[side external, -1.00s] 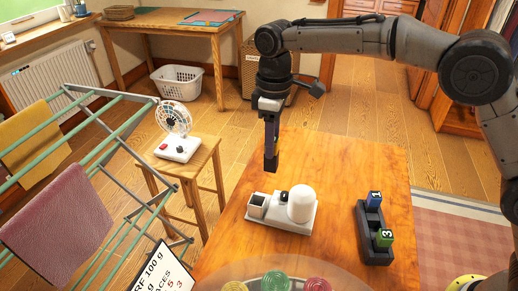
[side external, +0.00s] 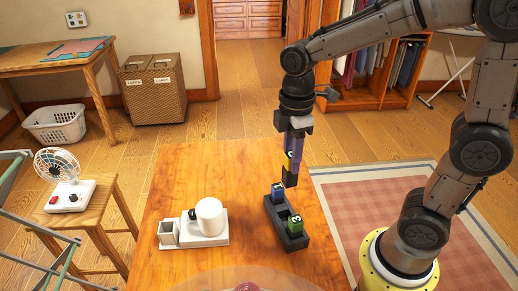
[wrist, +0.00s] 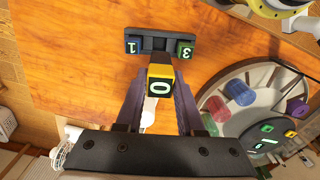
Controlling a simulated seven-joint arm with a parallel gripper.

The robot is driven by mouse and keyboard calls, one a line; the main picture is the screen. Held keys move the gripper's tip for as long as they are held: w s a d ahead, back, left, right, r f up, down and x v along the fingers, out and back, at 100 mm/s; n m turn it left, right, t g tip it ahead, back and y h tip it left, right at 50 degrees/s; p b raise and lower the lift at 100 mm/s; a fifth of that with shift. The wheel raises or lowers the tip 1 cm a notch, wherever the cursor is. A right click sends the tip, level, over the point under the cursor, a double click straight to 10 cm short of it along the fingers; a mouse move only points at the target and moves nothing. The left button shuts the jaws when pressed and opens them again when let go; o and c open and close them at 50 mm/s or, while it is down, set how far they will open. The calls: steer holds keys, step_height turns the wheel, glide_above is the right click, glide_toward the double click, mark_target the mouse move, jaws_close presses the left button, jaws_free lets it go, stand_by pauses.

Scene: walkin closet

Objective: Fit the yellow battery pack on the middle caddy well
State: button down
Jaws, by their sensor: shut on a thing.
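The wrist view also shows the pack (wrist: 160,71). The caddy holds a blue pack (side external: 278,195) marked "1" at its far end and a green pack (side external: 295,224) marked "3" at its near end. The middle well between them looks empty. The pack appears apart from the caddy. The exact gap below it cannot be told.
A white device (side external: 209,217) with a cylinder and square cup stands left of the caddy. A round tray (wrist: 222,145) with coloured pieces lies at the right in the wrist view. The tabletop (side external: 190,170) behind the device is clear. A fan (side external: 62,170) stands on a stool.

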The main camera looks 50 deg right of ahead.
mark_target(288, 187)
step_height(288, 187, down, 5)
steer(key=shift+w, duration=0.1)
steer(key=shift+f, duration=2.1)
steer(key=shift+f, duration=0.5)
steer(key=shift+f, duration=0.35)
steer(key=shift+f, duration=1.5)
stand_by(0.4)
steer(key=shift+f, duration=0.35)
steer(key=shift+f, duration=0.15)
steer(key=shift+c, duration=2.2)
jaws_free()
